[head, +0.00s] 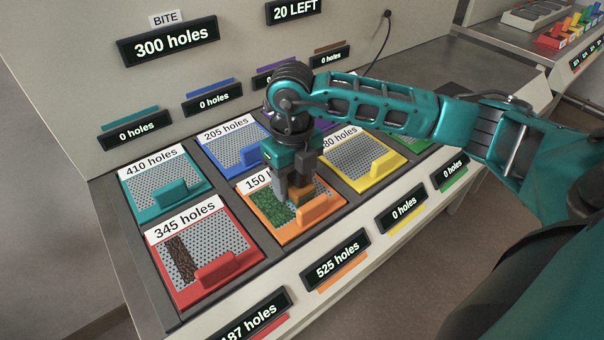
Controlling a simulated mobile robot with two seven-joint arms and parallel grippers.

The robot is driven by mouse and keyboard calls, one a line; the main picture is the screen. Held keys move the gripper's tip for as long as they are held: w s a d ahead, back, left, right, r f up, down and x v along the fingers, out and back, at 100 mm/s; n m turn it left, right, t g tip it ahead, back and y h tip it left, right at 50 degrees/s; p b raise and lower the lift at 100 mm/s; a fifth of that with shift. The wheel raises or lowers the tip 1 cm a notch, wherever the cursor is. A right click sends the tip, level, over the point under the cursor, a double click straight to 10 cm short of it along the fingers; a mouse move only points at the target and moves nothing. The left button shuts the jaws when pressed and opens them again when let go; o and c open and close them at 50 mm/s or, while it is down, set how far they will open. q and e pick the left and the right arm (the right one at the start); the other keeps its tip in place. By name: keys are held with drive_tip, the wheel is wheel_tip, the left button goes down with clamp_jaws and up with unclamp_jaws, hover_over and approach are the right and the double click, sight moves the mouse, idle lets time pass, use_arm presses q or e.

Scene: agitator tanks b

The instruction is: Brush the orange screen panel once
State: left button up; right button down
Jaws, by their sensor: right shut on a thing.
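The orange screen panel (258,228) lies in the front row of the rack, with a white label that reads 150, the rest hidden by my gripper. A green patch (270,207) covers the left part of its perforated face, and an orange block handle (319,208) stands at its front right. My right gripper (294,186) points down over the panel. It is shut on a small brown block (301,194), perhaps the brush, low over the panel behind the handle. I cannot tell whether the block touches the panel. My left gripper is not in view.
The red panel (218,240), with a dark brown strip, lies to the left. Teal (150,184), blue (232,140) and yellow (360,152) panels lie around. A front display (338,259) above an orange strip reads 525 holes. A back display (168,42) reads 300 holes.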

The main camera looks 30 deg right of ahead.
sight(277, 204)
drive_tip(key=shift+a, duration=0.35)
drive_tip(key=shift+s, duration=0.1)
drive_tip(key=shift+s+a+f, duration=0.1)
drive_tip(key=shift+a, duration=0.75)
drive_tip(key=shift+s+a+f, duration=0.1)
drive_tip(key=shift+a, duration=0.7)
wheel_tip(277, 204, up, 5)
drive_tip(key=p, duration=0.3)
drive_tip(key=shift+w+r+p, duration=0.1)
drive_tip(key=shift+r+p, duration=0.1)
drive_tip(key=shift+p, duration=0.1)
drive_tip(key=shift+f, duration=0.1)
drive_tip(key=shift+f, duration=0.1)
